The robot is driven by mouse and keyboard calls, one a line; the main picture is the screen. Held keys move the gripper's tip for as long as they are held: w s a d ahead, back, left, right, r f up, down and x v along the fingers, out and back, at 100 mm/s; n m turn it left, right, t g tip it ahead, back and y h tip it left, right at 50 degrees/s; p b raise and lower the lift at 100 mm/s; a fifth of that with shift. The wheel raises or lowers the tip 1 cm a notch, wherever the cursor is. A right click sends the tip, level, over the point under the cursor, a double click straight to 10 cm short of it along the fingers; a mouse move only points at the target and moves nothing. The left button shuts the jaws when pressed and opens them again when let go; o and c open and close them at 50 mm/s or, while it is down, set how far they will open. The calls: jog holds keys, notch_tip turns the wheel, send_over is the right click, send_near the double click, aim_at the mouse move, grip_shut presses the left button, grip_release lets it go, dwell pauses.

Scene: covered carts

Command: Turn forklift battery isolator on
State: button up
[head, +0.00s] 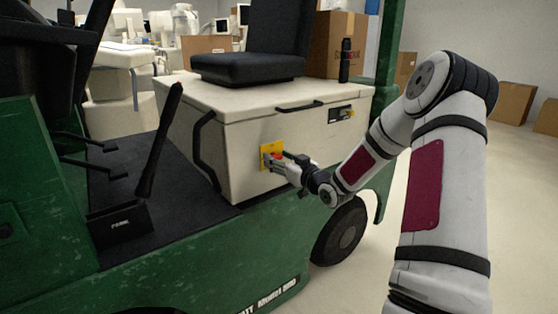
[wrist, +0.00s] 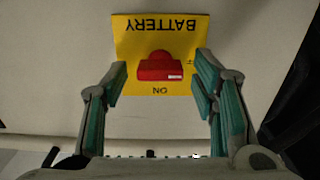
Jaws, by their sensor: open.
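The battery isolator is a red knob (wrist: 160,67) on a yellow plate (wrist: 128,28) fixed to the side of the forklift's cream battery box. In the wrist view the plate's lettering reads "BATTERY", upside down, with a short word below the knob. In the head view the yellow plate (head: 265,149) is partly hidden by my gripper (head: 271,161). In the wrist view my gripper (wrist: 160,85) is open, with one teal-padded finger on each side of the red knob and visible gaps between. I cannot tell how far the fingertips are from the plate.
A parking lever (head: 158,140) stands at left.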

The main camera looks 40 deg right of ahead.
jog(key=c, duration=1.2)
jog(key=shift+o, duration=0.2)
jog(key=m+p, duration=0.3)
jog(key=shift+r+m+p, duration=0.15)
jog(key=shift+m+p, duration=0.2)
jog(key=shift+m, duration=0.05)
jog(key=m+p, duration=0.4)
jog(key=m, duration=0.1)
jog(key=shift+d, duration=0.2)
jog(key=m+p, duration=0.3)
jog(key=m, duration=0.2)
jog(key=shift+f, duration=0.2)
jog(key=shift+f+m+p, duration=0.2)
jog(key=shift+m+p, duration=0.7)
jog(key=shift+m, duration=1.2)
